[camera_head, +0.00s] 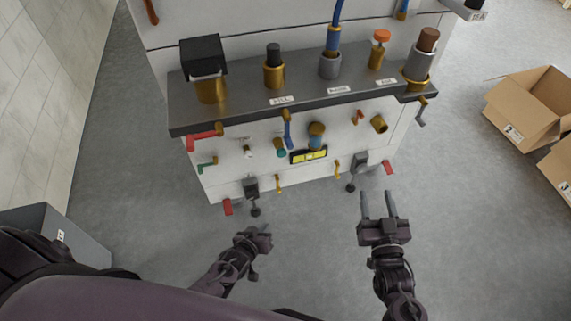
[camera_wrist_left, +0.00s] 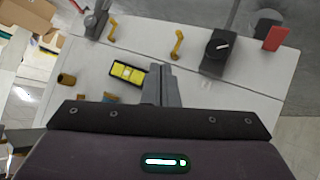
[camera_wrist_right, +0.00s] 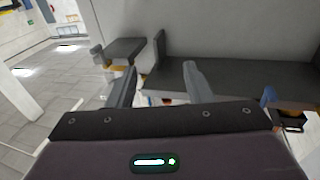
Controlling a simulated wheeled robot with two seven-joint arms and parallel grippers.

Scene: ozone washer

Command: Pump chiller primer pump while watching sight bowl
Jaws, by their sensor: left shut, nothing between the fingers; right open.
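A white machine cabinet (camera_head: 230,165) carries a dark shelf (camera_head: 310,95) with several brass and grey fittings. One brass fitting with an orange cap (camera_head: 380,42) stands towards the shelf's right. A brass fitting with a blue body (camera_head: 316,132) is on the cabinet front. I cannot tell for certain which parts are the primer pump and sight bowl. My left gripper (camera_head: 264,231) is shut and empty, in front of and apart from the cabinet; its closed fingers (camera_wrist_left: 162,84) show in the left wrist view. My right gripper (camera_head: 378,203) is open and empty, to the right; its spread fingers (camera_wrist_right: 160,82) show in the right wrist view.
A yellow level (camera_head: 309,155) is on the cabinet front, among red, green, blue and brass handles. Black knobs (camera_head: 251,187) and red tabs sit low on it. Open cardboard boxes (camera_head: 530,105) stand at right. A grey box (camera_head: 55,235) is at left. The floor between is clear.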

